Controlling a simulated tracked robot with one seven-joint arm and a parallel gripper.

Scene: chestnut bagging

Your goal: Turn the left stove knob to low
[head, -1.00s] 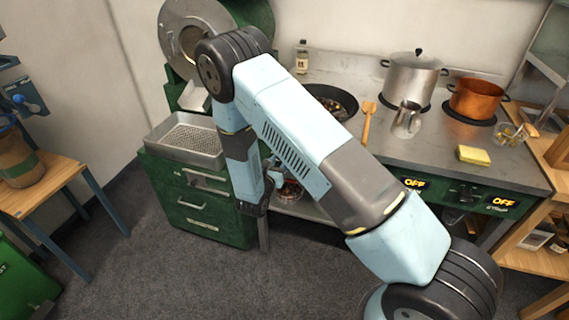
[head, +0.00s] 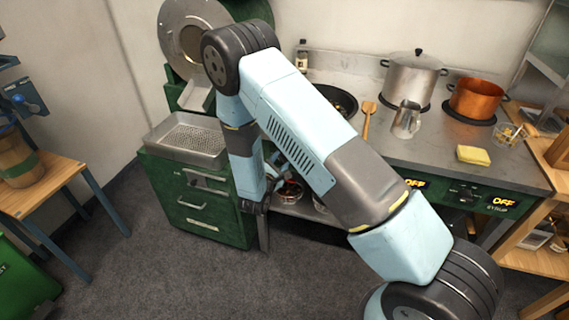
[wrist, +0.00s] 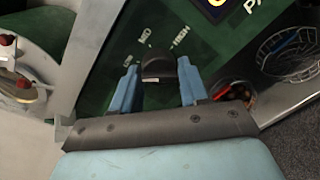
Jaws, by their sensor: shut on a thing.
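The left stove knob (wrist: 158,66) is dark and sits on the green control panel in the wrist view. Small white labels reading LOW, MED and HIGH fan around its far side. My gripper (wrist: 157,72) is shut on the knob, with one blue finger on each side of it. A short pale mark shows on the knob's near side; which setting it points to is unclear. In the head view my arm hides the left knob and my gripper. A yellow OFF display (head: 414,184) shows on the stove front (head: 450,190).
A second OFF display (head: 503,202) is at the right, labelled SYRUP. On the stove top are a dark pan (head: 345,102), a steel pot (head: 412,78), a copper pot (head: 476,98), a metal jug (head: 406,120) and a yellow sponge (head: 473,155). Bowls sit on a lower shelf.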

